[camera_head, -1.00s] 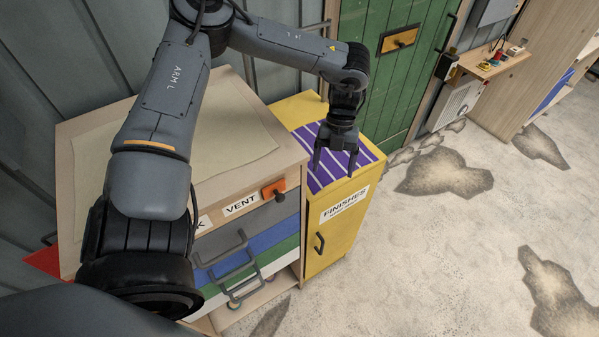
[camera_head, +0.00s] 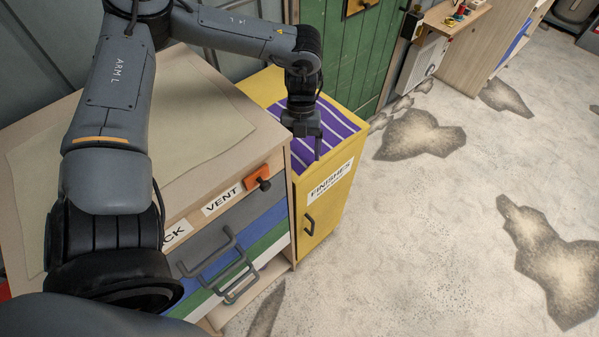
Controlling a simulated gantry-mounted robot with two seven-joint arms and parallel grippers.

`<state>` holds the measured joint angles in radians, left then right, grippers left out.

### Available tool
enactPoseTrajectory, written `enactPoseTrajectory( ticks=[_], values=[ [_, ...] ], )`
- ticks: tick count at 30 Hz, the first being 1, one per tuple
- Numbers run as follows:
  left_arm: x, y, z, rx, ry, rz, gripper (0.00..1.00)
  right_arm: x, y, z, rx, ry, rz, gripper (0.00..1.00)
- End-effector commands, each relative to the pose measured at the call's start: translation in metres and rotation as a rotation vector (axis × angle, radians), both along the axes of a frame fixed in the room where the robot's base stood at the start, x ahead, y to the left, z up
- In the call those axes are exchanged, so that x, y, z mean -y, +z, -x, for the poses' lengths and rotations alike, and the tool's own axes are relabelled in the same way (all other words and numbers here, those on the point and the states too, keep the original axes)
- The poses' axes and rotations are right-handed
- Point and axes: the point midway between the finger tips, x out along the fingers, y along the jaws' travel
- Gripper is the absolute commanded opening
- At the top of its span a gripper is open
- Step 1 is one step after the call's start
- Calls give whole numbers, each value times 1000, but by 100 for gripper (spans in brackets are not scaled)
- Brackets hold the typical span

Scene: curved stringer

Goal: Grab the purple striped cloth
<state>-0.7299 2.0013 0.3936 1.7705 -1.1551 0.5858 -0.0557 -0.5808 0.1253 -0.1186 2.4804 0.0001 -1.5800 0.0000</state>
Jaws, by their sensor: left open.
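The purple cloth with pale stripes (camera_head: 336,124) lies flat on top of the yellow cabinet (camera_head: 340,182) labelled FINISHES. My left gripper (camera_head: 309,148) points down over the cloth, with its jaws open. One fingertip shows clearly against the cloth; the other is hard to make out. I cannot tell whether the fingertips touch the cloth. The gripper and wrist hide part of the cloth's middle and left. My right gripper is not in view.
A wooden drawer unit (camera_head: 215,130) with a VENT label, an orange latch (camera_head: 257,177) and dark handles stands left of the yellow cabinet. A green door (camera_head: 350,60) is behind. Stained floor (camera_head: 420,230) on the right is open.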

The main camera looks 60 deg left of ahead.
Motion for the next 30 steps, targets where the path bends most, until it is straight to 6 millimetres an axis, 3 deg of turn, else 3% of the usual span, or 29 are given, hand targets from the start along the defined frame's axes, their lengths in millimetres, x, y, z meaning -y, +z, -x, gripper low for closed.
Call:
enactPoseTrajectory(
  ticks=[2,9,30],
  values=[
    [3,-13,1,0,-2,1,85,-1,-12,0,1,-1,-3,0],
    [8,-26,4,0,-1,0,85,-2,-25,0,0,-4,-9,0],
    [10,-31,5,1,-2,0,85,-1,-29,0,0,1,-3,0]
  ],
)
